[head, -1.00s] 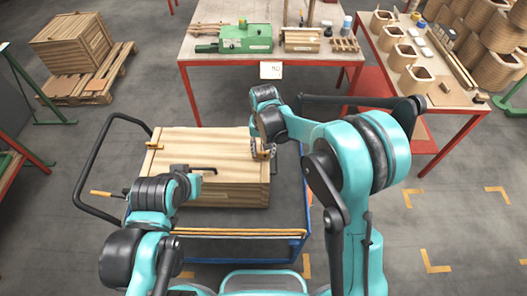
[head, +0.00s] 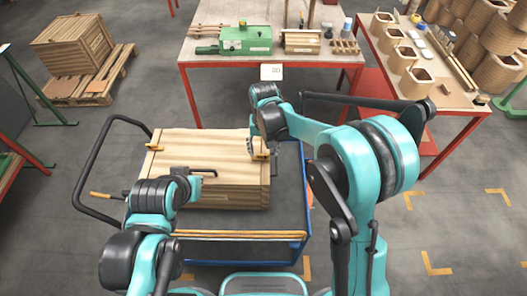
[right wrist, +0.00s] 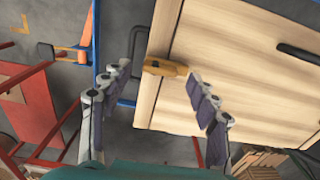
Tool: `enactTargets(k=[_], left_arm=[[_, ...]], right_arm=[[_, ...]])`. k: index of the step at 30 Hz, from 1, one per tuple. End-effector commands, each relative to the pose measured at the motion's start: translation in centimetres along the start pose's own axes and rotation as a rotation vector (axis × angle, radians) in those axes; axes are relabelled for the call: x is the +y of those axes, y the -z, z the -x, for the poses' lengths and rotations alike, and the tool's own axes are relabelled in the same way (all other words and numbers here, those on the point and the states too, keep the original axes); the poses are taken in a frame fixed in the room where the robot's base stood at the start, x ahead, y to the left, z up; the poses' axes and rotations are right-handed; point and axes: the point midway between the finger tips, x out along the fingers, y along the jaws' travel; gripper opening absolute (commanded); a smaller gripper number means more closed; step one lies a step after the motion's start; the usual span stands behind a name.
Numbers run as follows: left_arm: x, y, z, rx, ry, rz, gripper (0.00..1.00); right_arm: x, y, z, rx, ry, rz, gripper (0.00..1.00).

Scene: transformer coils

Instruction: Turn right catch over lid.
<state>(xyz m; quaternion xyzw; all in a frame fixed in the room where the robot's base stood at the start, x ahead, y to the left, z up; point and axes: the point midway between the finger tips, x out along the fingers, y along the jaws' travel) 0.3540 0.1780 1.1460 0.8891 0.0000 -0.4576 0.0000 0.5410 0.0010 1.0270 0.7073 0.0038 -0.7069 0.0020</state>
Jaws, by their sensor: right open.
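A pale wooden crate (head: 228,194) with a flat lid (head: 215,146) sits on a blue-framed cart. The right catch (head: 262,155), a small orange-yellow piece, is at the crate's right edge. In the right wrist view the catch (right wrist: 166,68) lies across the rim strip, reaching the lid's edge. My right gripper (right wrist: 157,78) is open, with one finger either side of the catch; contact is unclear. The left catch (head: 154,146) is at the opposite edge. A black handle (head: 203,171) is on the lid. My left arm is beside the handle; its fingers cannot be made out.
The cart (head: 220,233) has a black push rail at left and a free strip of deck right of the crate. Behind stands a red-legged workbench (head: 235,60) with a green machine; another table (head: 430,85) holds coils. Open floor lies at the right.

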Motion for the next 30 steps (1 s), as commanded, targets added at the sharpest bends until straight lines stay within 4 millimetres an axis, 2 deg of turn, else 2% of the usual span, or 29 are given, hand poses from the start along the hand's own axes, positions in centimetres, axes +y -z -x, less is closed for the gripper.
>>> enactTargets(k=[9, 15, 20, 30], left_arm=[[0.0, 0.0, 0.0, 0.0, 0.0, 0.0, 0.0], [0.0, 0.0, 0.0, 0.0, 0.0, 0.0, 0.0], [0.0, 0.0, 0.0, 0.0, 0.0, 0.0, 0.0], [0.0, 0.0, 0.0, 0.0, 0.0, 0.0, 0.0]], right_arm=[[0.0, 0.0, 6.9, 0.0, 0.0, 0.0, 0.6], [0.0, 0.0, 9.7, 0.0, 0.0, 0.001, 0.6], [0.0, 0.0, 10.5, 0.0, 0.0, 0.001, 0.6], [0.0, 0.0, 10.5, 0.0, 0.0, 0.001, 0.6]])
